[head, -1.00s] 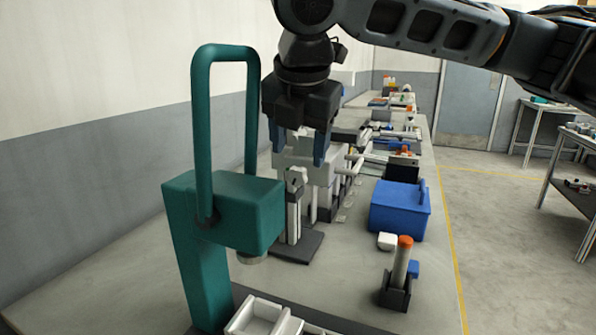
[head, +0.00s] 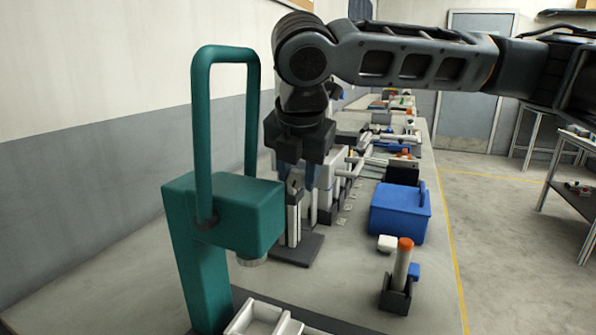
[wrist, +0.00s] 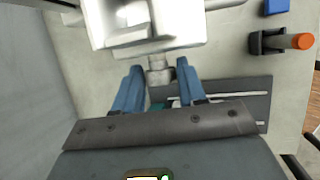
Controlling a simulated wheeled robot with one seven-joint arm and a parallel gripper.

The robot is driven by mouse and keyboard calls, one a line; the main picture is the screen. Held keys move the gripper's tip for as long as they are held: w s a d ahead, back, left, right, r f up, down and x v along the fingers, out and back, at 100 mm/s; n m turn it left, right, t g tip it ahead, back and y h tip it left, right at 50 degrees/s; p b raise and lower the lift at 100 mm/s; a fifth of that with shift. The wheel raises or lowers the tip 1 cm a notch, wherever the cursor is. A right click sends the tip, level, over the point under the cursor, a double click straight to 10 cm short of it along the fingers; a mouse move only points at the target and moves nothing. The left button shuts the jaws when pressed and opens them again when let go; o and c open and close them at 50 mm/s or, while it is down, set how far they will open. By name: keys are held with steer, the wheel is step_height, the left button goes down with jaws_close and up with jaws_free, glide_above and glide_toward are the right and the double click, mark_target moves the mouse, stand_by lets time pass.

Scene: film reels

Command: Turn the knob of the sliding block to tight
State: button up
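My gripper (head: 295,170) points down over the upright stand (head: 293,222) on its dark base plate (head: 300,252), behind the teal machine. In the wrist view my two blue fingers are apart, and the gripper (wrist: 160,66) is open. A small grey knob-like piece (wrist: 158,72) shows between the fingertips, with a gap on each side. It looks like part of the sliding block, but its marks and turn position cannot be read. The dark slotted base plate (wrist: 238,88) lies below. In the head view the gripper and stand top overlap, so the knob cannot be made out there.
The teal machine (head: 225,215) with its tall loop handle stands close in front. A white device (wrist: 145,22) sits right beside the fingertips. A blue bin (head: 400,212) and an orange-capped cylinder (head: 402,262) in a black holder stand to the right. The wall is at left.

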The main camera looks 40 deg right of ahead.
steer(key=c, duration=0.6)
steer(key=shift+f+b, duration=0.1)
steer(key=shift+b, duration=0.2)
steer(key=t+b, duration=0.1)
steer(key=t, duration=0.1)
steer(key=y+b, duration=0.1)
steer(key=shift+s+d+f+m+t+b, duration=0.1)
steer(key=shift+s+f+m+t+b, duration=0.2)
steer(key=shift+m+t, duration=0.1)
steer(key=t+b, duration=0.2)
steer(key=b, duration=0.1)
steer(key=m+t+y+b, duration=0.1)
steer(key=t+b, duration=0.1)
steer(key=b, duration=0.1)
steer(key=shift+s+d+f, duration=0.1)
steer(key=shift+s+f, duration=0.05)
steer(key=shift+f, duration=0.2)
steer(key=t+b, duration=0.2)
steer(key=b, duration=0.1)
steer(key=m+t+y+b, duration=0.1)
steer(key=b, duration=0.3)
steer(key=shift+s+f+t, duration=0.15)
steer(key=shift+f+t, duration=0.05)
steer(key=shift+t, duration=0.2)
steer(key=shift+r+t+b, duration=0.15)
steer(key=shift+t+b, duration=0.55)
steer(key=shift+b, duration=0.55)
steer(key=shift+r+m, duration=0.1)
steer(key=shift+m, duration=0.2)
